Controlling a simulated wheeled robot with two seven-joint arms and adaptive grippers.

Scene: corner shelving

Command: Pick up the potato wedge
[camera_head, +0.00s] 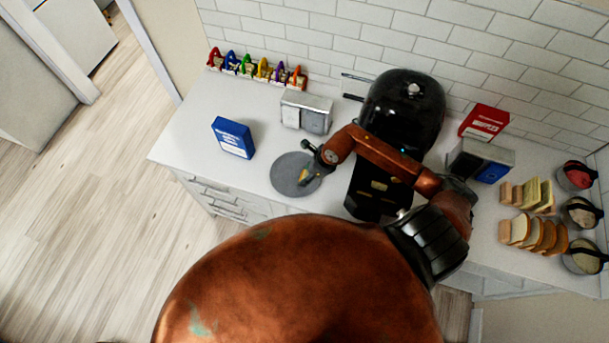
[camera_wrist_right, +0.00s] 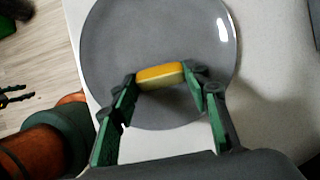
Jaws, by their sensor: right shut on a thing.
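The potato wedge (camera_head: 303,176) is a small yellow piece over the round grey plate (camera_head: 283,186) on the counter. In the right wrist view the wedge (camera_wrist_right: 160,75) lies crosswise between the green-and-black fingers of my right gripper (camera_wrist_right: 164,82), with a fingertip at each end. My right gripper (camera_head: 313,162) is shut on it, just above the near part of the plate (camera_wrist_right: 150,30). I cannot tell whether the wedge still touches the plate.
A blue box (camera_head: 233,138) stands left of the plate, and a metal two-part container (camera_head: 306,112) behind it. A black rounded appliance (camera_head: 402,105) is right of my gripper. Bread slices (camera_head: 534,233) and bowls (camera_head: 582,213) are at far right. Counter in front of the blue box is clear.

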